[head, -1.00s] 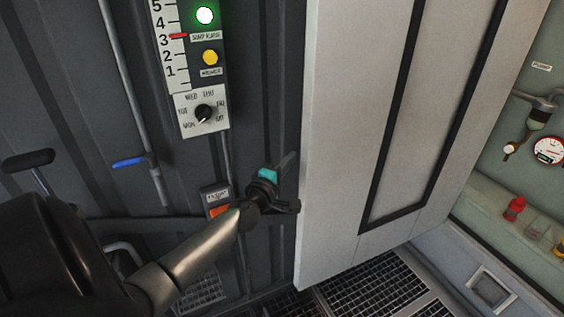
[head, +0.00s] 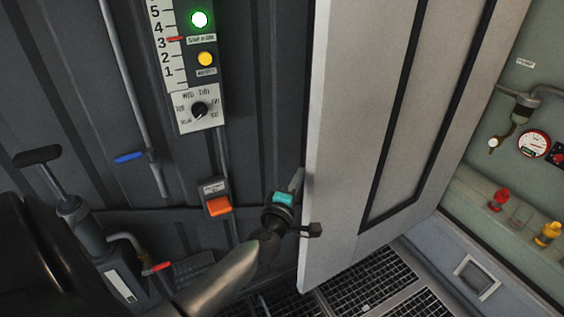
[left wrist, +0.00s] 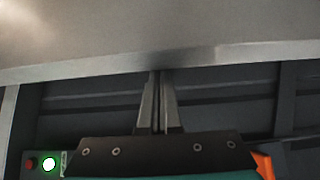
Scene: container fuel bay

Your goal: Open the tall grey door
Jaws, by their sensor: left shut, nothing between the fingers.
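The tall grey door (head: 345,130) stands ajar in the head view, with dark panel lines on its face. Its near left edge stands out from the dark ribbed wall. My left gripper (head: 297,180) is shut and empty at this edge, on the wall side of the door. In the left wrist view the shut fingers (left wrist: 158,100) point at the door's grey edge (left wrist: 180,62), and their tips appear to meet it. I cannot tell for sure whether they touch. My right gripper is not in view.
A level gauge panel (head: 172,45) with a dial and lit green lamp is on the wall, above an orange switch (head: 218,205). A lever pump (head: 85,235) stands at lower left. Shelf bottles (head: 547,234) and a round gauge (head: 533,144) show beyond the door. Floor grating (head: 365,285) lies below.

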